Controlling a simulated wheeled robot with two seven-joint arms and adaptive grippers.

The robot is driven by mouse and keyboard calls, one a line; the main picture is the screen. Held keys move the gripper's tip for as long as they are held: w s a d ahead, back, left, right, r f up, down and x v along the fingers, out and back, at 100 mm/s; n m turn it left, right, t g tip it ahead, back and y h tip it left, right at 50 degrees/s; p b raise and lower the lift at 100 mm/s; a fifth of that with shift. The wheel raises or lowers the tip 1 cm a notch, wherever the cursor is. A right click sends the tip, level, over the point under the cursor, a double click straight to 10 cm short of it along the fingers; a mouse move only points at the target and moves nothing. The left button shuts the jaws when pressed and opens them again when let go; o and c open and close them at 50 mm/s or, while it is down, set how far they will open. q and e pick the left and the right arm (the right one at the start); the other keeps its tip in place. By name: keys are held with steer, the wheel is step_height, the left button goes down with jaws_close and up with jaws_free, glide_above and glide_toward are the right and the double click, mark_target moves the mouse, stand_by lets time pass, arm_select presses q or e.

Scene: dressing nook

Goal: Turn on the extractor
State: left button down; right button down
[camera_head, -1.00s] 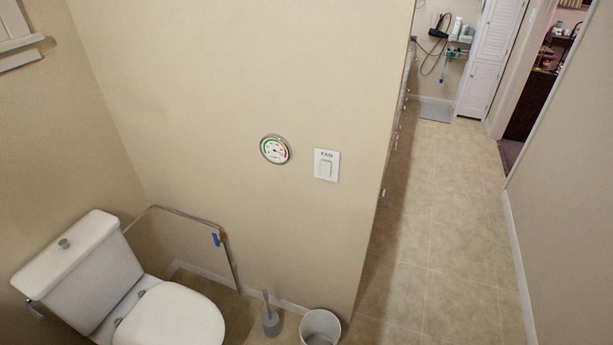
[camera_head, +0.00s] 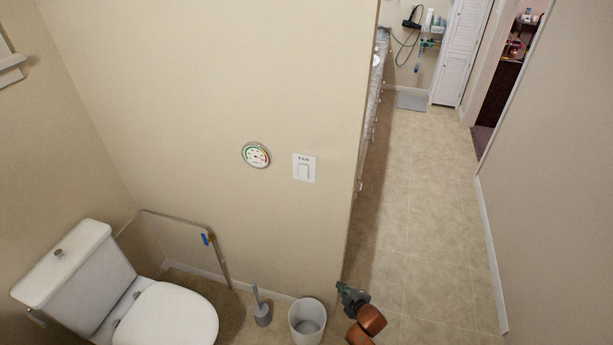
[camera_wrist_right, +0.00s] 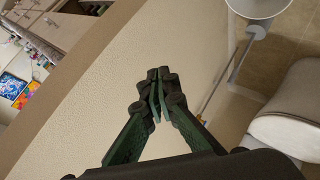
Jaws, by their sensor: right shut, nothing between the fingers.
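A white wall plate labelled FAN with a rocker switch (camera_head: 303,169) is on the beige wall, near its right end. My right gripper (camera_head: 347,289) is low in the head view, below and to the right of the switch and apart from it. In the right wrist view my right gripper (camera_wrist_right: 157,103) is shut and empty, with the beige wall behind it. The switch does not show in the wrist view. My left gripper is not in view.
A round dial gauge (camera_head: 256,155) hangs left of the switch. A white toilet (camera_head: 170,315), a grab rail (camera_head: 180,218), a toilet brush (camera_head: 262,312) and a bin (camera_head: 307,322) stand below. The tiled floor (camera_head: 425,200) to the right is clear.

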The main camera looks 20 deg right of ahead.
steer(key=w+a+r+n+t+y+p, duration=0.1)
steer(key=w+a+r+n+t, duration=0.1)
steer(key=r, duration=1.2)
steer(key=w+a+r+n+t+p, duration=0.1)
steer(key=w+a+r+n+p, duration=0.1)
steer(key=r, duration=1.2)
steer(key=w+a+r+n+t+y+p, duration=0.1)
steer(key=w+a+r+n+t, duration=0.1)
steer(key=r, duration=1.1)
steer(key=w+a+n, duration=0.1)
steer(key=w+a, duration=0.1)
steer(key=shift+a+r+t+y+p, duration=0.3)
steer(key=shift+a+r, duration=0.05)
steer(key=shift+r, duration=0.05)
steer(key=shift+w, duration=0.1)
glide_toward(300, 176)
steer(key=w+a, duration=0.2)
steer(key=a, duration=0.1)
steer(key=shift+w+d+f+p, duration=0.15)
steer(key=shift+w+d, duration=0.15)
steer(key=shift+w, duration=0.3)
steer(key=shift+w+d+f+p, duration=0.1)
steer(key=shift+w+d+p, duration=0.1)
steer(key=shift+w+d, duration=0.3)
steer(key=shift+w+d+f+p, duration=0.1)
steer(key=shift+w+d+p, duration=0.05)
steer(key=shift+w, duration=0.6)
